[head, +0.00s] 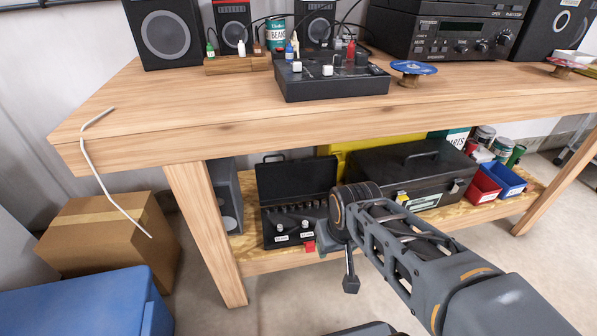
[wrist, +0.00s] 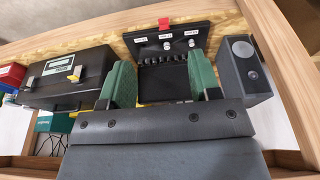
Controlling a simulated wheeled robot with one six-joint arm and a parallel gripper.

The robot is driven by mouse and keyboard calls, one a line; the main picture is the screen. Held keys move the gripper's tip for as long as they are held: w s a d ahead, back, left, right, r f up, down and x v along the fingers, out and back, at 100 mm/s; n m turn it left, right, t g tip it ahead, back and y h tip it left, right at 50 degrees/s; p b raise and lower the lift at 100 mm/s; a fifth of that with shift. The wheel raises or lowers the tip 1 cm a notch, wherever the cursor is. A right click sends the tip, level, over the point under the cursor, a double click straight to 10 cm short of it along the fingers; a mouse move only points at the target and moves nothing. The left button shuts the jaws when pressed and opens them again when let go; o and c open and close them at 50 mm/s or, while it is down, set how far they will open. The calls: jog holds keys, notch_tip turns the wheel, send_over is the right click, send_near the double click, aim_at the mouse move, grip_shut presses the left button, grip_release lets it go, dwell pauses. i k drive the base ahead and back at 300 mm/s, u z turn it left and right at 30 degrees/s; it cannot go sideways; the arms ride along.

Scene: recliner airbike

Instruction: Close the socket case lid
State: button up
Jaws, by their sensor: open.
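The black socket case (head: 290,239) stands open on the lower shelf, with a row of sockets and white labels inside. Its lid (head: 296,180) stands raised at the back of the case. In the head view my arm hides the case's right side.
A black toolbox (head: 418,170) stands right of the case, and a grey speaker (head: 226,196) stands left. The workbench top (head: 230,120) overhangs the lower shelf (head: 262,262). Red and blue bins (head: 506,179) sit farther right. A cardboard box (head: 105,238) is on the floor at left.

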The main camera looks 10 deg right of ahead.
aim_at(287, 181)
jog(key=u, duration=1.2)
jog(key=i, duration=0.35)
jog(key=z, duration=0.8)
